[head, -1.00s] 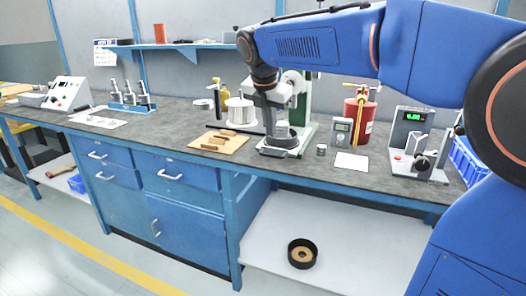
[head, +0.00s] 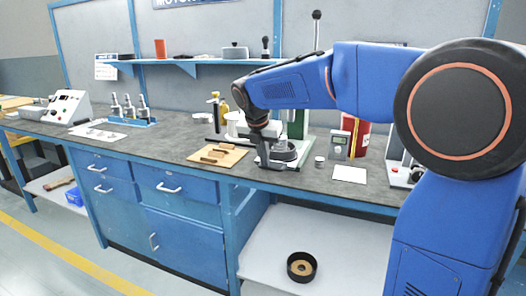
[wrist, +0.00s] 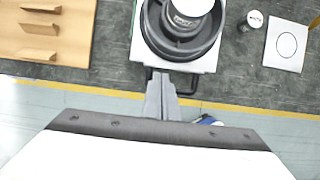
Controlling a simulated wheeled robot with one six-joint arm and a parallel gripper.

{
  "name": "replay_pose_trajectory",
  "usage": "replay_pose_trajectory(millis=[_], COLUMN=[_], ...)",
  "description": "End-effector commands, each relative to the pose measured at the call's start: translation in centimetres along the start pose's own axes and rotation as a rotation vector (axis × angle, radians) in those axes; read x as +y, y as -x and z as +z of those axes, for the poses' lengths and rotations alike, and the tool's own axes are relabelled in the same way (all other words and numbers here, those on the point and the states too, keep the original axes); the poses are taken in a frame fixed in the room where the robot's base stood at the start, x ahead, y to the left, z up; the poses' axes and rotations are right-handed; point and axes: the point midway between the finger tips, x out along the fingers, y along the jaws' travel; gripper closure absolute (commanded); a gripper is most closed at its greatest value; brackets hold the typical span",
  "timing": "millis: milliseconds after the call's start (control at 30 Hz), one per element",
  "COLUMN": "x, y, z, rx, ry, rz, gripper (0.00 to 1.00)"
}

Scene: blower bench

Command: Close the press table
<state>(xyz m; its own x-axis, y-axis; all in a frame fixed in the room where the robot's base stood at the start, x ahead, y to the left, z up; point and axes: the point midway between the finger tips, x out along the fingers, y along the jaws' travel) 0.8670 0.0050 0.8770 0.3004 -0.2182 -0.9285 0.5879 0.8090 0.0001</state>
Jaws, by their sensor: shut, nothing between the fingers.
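The press (head: 299,122) stands on the bench with its green column and tall lever, partly hidden by my arm. Its pale press table (head: 288,163) sits at the front of the press, towards the bench edge, and carries a dark round fixture (head: 284,151). In the wrist view, the press table (wrist: 139,48) shows with the dark round fixture (wrist: 183,46) on it and a black handle (wrist: 186,84) at its near edge. My gripper (head: 262,165) is shut and empty, pointing down at this near edge. In the wrist view its fingertips (wrist: 160,82) are at the handle's left part; I cannot tell whether they touch.
A wooden board (head: 217,155) with wooden pieces lies left of the press. A small metal cylinder (head: 320,162), a white card (head: 349,174), a grey meter (head: 339,145) and a red canister (head: 356,130) stand to the right. A black ring-shaped part (head: 301,267) lies on the lower shelf.

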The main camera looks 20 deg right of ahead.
Motion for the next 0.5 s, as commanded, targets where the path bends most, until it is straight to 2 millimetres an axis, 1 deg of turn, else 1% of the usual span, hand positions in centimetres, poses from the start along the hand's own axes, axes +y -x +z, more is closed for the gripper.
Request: replay_pose_trajectory(millis=[133, 500], x=[-0.03, 0.00], y=[-0.66, -0.79], z=[-0.03, 0.10], rx=[0.001, 0.000], ry=[0.000, 0.000], rz=[-0.001, 0.000], gripper=[1.00, 1.00])
